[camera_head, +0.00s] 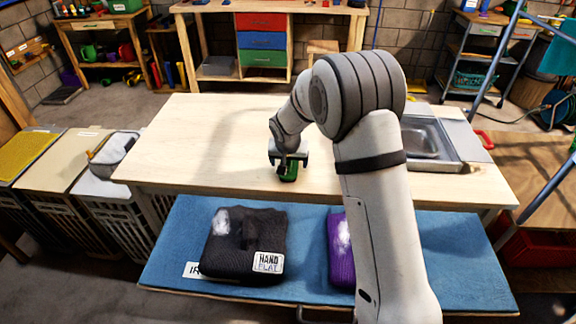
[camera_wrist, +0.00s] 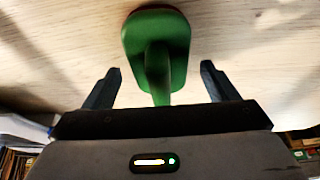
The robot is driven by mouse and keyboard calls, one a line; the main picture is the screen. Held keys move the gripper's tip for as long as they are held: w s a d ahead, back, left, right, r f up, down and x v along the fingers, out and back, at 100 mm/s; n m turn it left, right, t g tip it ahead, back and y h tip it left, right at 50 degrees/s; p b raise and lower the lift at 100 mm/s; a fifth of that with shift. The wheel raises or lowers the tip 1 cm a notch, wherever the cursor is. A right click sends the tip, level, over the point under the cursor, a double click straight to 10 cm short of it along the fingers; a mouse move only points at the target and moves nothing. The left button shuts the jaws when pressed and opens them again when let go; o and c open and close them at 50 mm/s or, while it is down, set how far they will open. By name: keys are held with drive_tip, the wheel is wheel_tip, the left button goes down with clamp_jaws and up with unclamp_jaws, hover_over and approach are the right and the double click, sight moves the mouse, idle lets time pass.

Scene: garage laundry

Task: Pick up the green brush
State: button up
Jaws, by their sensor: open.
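The green brush (camera_head: 289,173) lies on the pale wooden worktop (camera_head: 220,130), near its front edge. In the wrist view the green brush (camera_wrist: 157,45) shows a rounded green body with a raised green handle pointing toward my gripper. My gripper (camera_head: 288,158) is right over the brush in the head view and partly hides it. In the wrist view my gripper (camera_wrist: 160,85) is open, with one dark finger on each side of the handle. Gaps show between the fingers and the handle. The handle's near end is hidden behind the gripper body.
A blue shelf (camera_head: 180,250) below the worktop front holds a dark folded garment (camera_head: 245,240) and a purple one (camera_head: 341,250). A metal sink (camera_head: 430,145) is set in at the right. Baskets stand at the left. The worktop's left part is clear.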

drive_tip(key=c, duration=1.1)
drive_tip(key=shift+r, duration=0.1)
wheel_tip(320, 180, up, 10)
drive_tip(key=shift+b, duration=0.45)
